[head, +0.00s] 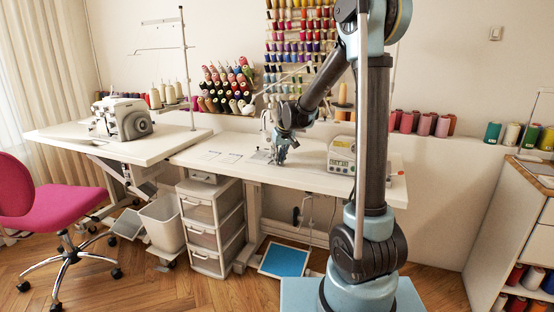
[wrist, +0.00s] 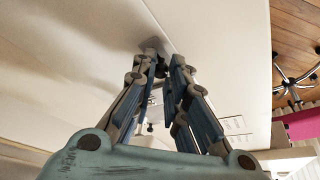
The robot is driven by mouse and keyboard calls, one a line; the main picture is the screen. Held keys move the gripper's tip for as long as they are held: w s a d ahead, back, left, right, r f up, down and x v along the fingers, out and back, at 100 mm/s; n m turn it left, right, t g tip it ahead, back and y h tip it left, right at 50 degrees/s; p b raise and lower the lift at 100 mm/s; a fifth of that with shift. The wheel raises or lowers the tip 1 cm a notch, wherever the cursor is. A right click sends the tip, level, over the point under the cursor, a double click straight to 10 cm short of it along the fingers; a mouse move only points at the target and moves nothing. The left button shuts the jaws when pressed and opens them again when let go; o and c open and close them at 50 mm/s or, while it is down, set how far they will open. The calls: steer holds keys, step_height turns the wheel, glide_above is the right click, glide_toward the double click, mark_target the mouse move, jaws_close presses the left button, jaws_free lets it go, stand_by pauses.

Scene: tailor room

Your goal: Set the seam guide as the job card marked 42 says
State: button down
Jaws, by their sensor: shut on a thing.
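My gripper (head: 279,160) is low over the sewing table (head: 320,180), at the sewing machine (head: 266,122), which it partly hides. In the wrist view the fingers (wrist: 163,62) are close together at their tips. They are shut on a small grey part (wrist: 152,42); it is mostly hidden, and I cannot tell for sure that it is the seam guide. Small pale cards (head: 214,155) lie on the table left of the machine, and they also show in the wrist view (wrist: 233,122). Their print is too small to read, so I cannot pick out 42.
A control box (head: 342,156) stands right of my gripper. The overlocker (head: 122,118) is on the left table (head: 70,138). Drawers (head: 211,225), a white bin (head: 163,222) and a blue pedal mat (head: 286,260) are below. A pink chair (head: 45,200) stands left.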

steer(key=c, duration=1.6)
jaws_free()
steer(key=shift+w, duration=0.1)
steer(key=v, duration=1.2)
steer(key=shift+d, duration=0.1)
steer(key=s+d+f+m, duration=0.1)
steer(key=s+d+f, duration=0.2)
steer(key=s+d, duration=0.45)
steer(key=s+d+f+m+g+h, duration=0.15)
steer(key=s+d, duration=0.25)
steer(key=s, duration=0.7)
steer(key=s+d+f+m, duration=0.1)
steer(key=s+d+f, duration=0.4)
steer(key=s, duration=0.4)
steer(key=shift+m, duration=0.65)
steer(key=s+d+f, duration=0.1)
steer(key=s+f, duration=0.1)
steer(key=s, duration=0.1)
steer(key=s+d+f, duration=0.1)
steer(key=s, duration=0.2)
steer(key=s+d+f, duration=0.1)
steer(key=s+f, duration=0.1)
steer(key=s, duration=0.1)
steer(key=shift+d+f, duration=0.25)
steer(key=shift+f, duration=0.05)
